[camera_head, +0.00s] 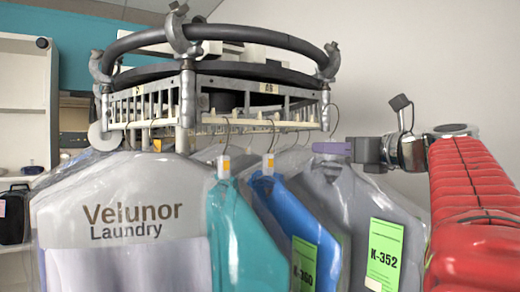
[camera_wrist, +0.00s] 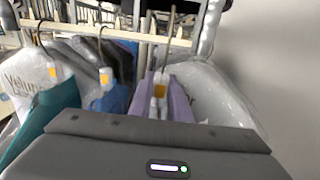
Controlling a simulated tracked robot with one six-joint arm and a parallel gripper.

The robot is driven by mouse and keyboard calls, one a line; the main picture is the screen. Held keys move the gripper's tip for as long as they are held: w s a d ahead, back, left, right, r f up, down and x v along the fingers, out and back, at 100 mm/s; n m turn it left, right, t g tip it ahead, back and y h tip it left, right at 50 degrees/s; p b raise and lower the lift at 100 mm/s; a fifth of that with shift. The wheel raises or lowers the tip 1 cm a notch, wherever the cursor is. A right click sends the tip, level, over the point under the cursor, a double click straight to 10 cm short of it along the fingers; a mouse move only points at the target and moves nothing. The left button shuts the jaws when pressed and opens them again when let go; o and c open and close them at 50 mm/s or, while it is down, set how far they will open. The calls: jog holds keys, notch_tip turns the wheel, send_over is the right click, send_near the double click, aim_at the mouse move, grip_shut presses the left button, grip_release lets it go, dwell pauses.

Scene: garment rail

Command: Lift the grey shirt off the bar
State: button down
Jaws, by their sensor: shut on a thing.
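The grey shirt (camera_head: 340,200) hangs in a clear bag with a green K-352 tag, at the right of the row in the head view. My gripper (camera_head: 328,148) reaches in from the right at the shirt's neck. In the wrist view the lavender fingers of my gripper (camera_wrist: 160,90) are shut on the neck of its hanger (camera_wrist: 168,45), beside a yellow label. The hanger's hook rises to the bar (camera_head: 260,124). I cannot tell whether the hook still rests on it. The shirt's pale bagged shoulder (camera_wrist: 215,90) shows right of the fingers.
A blue garment (camera_head: 285,215) and a teal garment (camera_head: 230,230) hang close on the left, beyond them a white Velunor Laundry bag (camera_head: 130,215). A round metal rail frame (camera_head: 187,90) stands above. Shelving (camera_head: 25,90) is at far left. The right side shows bare wall.

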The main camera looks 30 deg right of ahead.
jog(key=s, duration=2.6)
jog(key=shift+s+d, duration=0.15)
jog(key=shift+d, duration=0.2)
dwell(1.0)
dwell(0.4)
